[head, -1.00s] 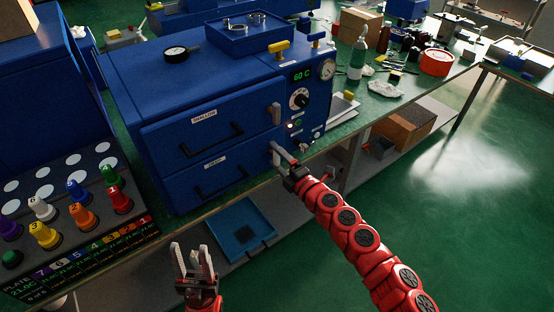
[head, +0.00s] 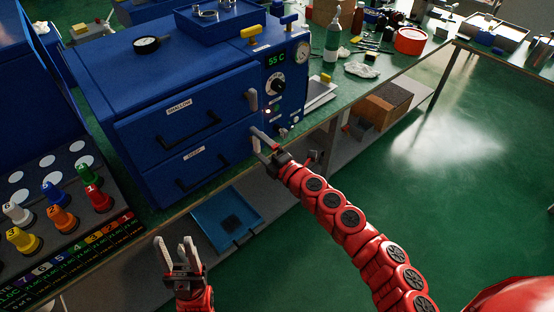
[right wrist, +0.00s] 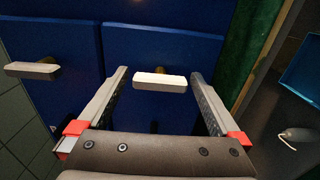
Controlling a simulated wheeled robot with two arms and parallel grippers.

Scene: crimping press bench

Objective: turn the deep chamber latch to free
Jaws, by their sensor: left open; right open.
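The deep chamber latch (right wrist: 160,82) is a pale bar that lies crosswise between the fingers of my right gripper (right wrist: 158,98) in the right wrist view. The fingers are open, one on each side, with gaps at both ends of the bar. In the head view my right gripper (head: 257,140) is at the right edge of the blue door labelled DEEP (head: 205,170), and I cannot make out the latch clearly behind it. The similar shallow latch (head: 252,99) stands upright just above. My left gripper (head: 173,242) is open and empty, low in front of the bench.
The blue oven's panel (head: 282,80) reads 55 C and carries a dial and buttons close to my right gripper. A blue tray (head: 212,207) lies on the lower shelf near my left gripper. A rack with coloured knobs (head: 60,215) stands at left. Green floor lies open at right.

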